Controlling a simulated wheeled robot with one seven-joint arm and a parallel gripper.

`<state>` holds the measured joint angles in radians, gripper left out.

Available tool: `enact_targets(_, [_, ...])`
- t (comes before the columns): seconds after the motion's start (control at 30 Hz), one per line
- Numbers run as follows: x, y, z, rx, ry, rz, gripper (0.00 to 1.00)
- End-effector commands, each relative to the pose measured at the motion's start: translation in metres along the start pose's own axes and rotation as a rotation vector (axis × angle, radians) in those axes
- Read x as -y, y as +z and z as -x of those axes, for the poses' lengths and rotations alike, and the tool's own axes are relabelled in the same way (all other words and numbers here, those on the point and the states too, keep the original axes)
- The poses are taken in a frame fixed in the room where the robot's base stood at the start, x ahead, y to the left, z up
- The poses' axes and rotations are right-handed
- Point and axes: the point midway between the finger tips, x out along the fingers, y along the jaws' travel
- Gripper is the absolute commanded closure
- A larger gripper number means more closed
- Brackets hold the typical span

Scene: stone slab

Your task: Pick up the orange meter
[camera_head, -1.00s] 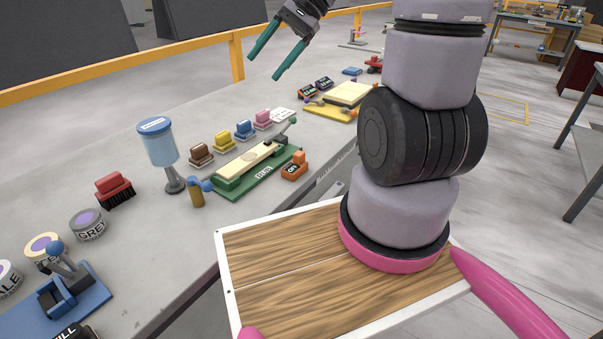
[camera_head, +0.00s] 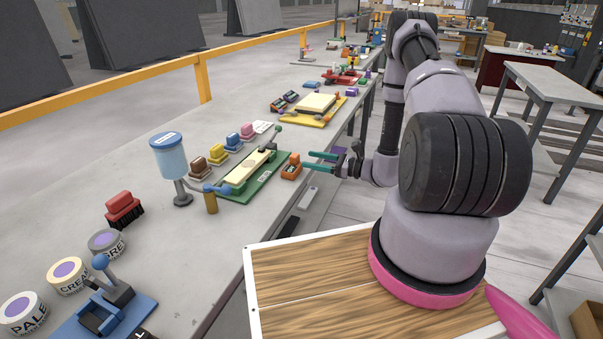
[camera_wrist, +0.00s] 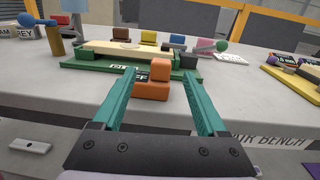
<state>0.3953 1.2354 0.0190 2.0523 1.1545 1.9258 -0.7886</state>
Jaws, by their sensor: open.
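The orange meter (camera_head: 291,167) is a small stepped block with a dark label, standing on the grey slab by the near right edge. It also shows in the wrist view (camera_wrist: 153,88), straight ahead. My gripper (camera_head: 308,162) is open, with teal fingers pointing at the meter from the slab's edge side. In the wrist view, the fingers (camera_wrist: 160,80) lie to the left and right of the meter, the left one close to it. I cannot tell whether the tips reach past its front face. Nothing is shut between the fingers.
A green board with a cream block (camera_head: 248,172) stands just behind the meter. Several coloured stamps and a blue-topped dispenser (camera_head: 170,160) stand farther left. A yellow board (camera_head: 307,108) is farther along the slab. The slab's front edge runs below my gripper.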

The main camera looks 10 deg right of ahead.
Motion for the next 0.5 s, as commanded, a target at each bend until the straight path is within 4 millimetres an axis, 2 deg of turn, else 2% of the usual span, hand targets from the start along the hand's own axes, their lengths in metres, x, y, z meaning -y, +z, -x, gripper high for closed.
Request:
enact_targets(0.13, [0.002,-0.013,-0.003,0.002,-0.033,-0.018,0.25])
enact_targets(0.4, [0.003,-0.013,-0.044,0.002,-0.032,-0.017,0.25])
enact_targets(0.5, [0.003,-0.012,-0.051,0.002,-0.033,-0.018,0.25])
